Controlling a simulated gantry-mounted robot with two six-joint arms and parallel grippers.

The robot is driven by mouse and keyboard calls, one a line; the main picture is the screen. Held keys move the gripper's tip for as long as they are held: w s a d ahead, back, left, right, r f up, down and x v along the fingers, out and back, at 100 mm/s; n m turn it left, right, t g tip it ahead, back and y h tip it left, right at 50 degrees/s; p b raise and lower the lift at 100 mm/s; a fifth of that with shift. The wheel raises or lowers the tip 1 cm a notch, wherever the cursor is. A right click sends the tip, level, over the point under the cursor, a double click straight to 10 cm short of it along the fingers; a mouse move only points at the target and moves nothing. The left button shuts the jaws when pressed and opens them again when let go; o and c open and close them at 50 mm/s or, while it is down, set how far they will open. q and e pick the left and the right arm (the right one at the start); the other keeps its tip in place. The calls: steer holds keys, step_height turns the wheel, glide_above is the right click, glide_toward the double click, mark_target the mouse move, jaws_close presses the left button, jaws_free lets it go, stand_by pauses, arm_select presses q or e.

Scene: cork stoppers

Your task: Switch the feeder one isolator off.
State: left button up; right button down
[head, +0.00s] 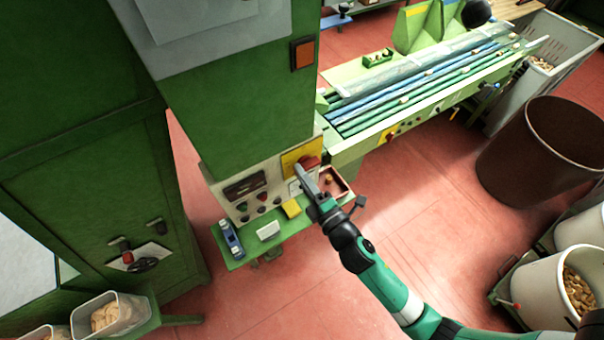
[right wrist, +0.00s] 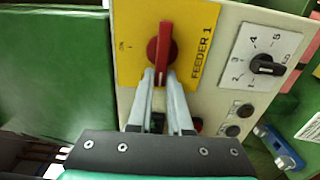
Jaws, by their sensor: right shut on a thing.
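The feeder one isolator is a red rotary handle (right wrist: 164,42) on a yellow plate (right wrist: 130,72) marked FEEDER 1. In the right wrist view the handle lies along the lettering, crosswise to a small mark at the plate's left. In the head view the red handle (head: 311,162) and yellow plate (head: 289,161) sit on the panel of the green cabinet. My right gripper (right wrist: 160,78) is shut on the handle's near end, one finger on each side. It also shows in the head view (head: 302,170). My left gripper is out of view.
A selector dial (right wrist: 266,65) and push buttons sit beside the plate. Below the panel, a green shelf (head: 262,249) holds a blue device (head: 231,238), a white card (head: 268,230) and a small red-brown tray (head: 335,183). A conveyor (head: 420,85) stands behind.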

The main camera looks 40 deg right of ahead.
steer(key=c, duration=0.8)
jaws_free()
steer(key=shift+c, duration=0.2)
steer(key=b+v, duration=0.3)
steer(key=v, duration=0.8)
steer(key=shift+s+b, duration=0.3)
steer(key=shift+s, duration=0.05)
